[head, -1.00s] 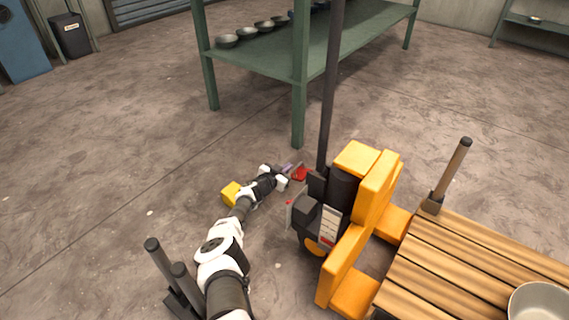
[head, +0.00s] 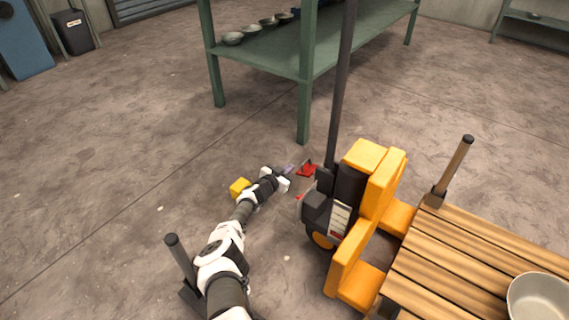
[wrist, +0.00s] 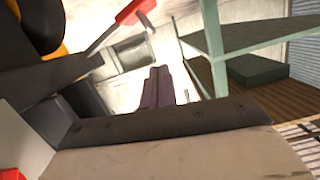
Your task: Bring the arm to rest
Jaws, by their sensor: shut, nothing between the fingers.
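My gripper (head: 288,170) is shut and empty at the end of my stretched-out white and black arm in the head view. It is above the concrete floor, just left of a yellow and black pallet truck (head: 345,232). A small red part (head: 307,168) shows just beyond the fingertips; I cannot tell whether they touch it. In the wrist view the closed fingers (wrist: 158,88) point up in the middle, and a red-handled lever (wrist: 135,12) is close at upper left.
A green shelf table (head: 270,55) with several bowls stands at the back. A wooden slatted platform (head: 450,260) at lower right carries a large pale bowl (head: 540,300). A dark upright pole (head: 342,90) rises beside my gripper. The floor at left (head: 90,200) is clear.

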